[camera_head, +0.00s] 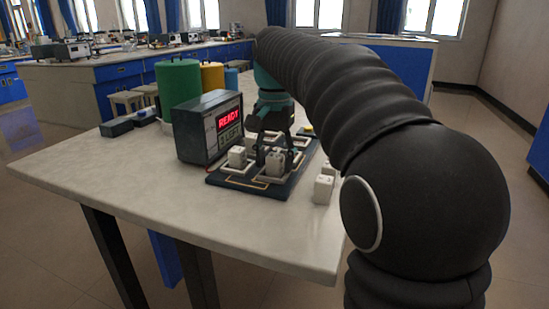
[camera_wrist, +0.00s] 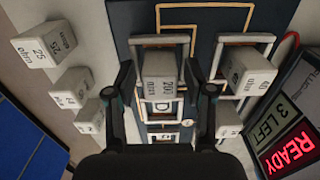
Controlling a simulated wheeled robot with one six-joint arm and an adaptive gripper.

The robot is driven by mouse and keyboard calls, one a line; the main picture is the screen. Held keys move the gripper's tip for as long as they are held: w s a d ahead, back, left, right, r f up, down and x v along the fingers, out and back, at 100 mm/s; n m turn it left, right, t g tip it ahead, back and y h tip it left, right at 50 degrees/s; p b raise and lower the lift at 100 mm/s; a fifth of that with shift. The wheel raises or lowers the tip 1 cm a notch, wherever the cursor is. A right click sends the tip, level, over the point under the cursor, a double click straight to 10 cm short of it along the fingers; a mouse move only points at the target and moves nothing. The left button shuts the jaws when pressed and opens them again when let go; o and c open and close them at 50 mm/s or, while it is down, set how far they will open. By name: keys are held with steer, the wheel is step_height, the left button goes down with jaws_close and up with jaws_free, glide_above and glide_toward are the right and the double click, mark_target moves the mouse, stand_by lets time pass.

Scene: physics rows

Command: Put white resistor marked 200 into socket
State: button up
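The white resistor marked 200 (camera_wrist: 159,66) stands upright at a white-framed socket (camera_wrist: 160,40) on the dark board; in the head view it is the front block (camera_head: 275,163). I cannot tell whether it is fully seated. My gripper (camera_wrist: 159,68) has its two fingers on either side of the resistor, with a gap showing on both sides, so it is open around it. In the head view my gripper (camera_head: 271,145) is low over the board, partly hiding the sockets behind it.
Another white block (camera_wrist: 248,70) sits in the neighbouring socket. Several loose white blocks, one marked 25 ohm (camera_wrist: 45,44), stand on the table beside the board (camera_head: 225,181). The meter box (camera_head: 208,127) reads READY, 3 LEFT. Green (camera_head: 178,82) and yellow (camera_head: 212,76) cylinders stand behind.

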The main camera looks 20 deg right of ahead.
mark_target(275, 155)
step_height(275, 155, up, 12)
steer(key=p, duration=0.1)
steer(key=shift+r, duration=0.15)
stand_by(0.6)
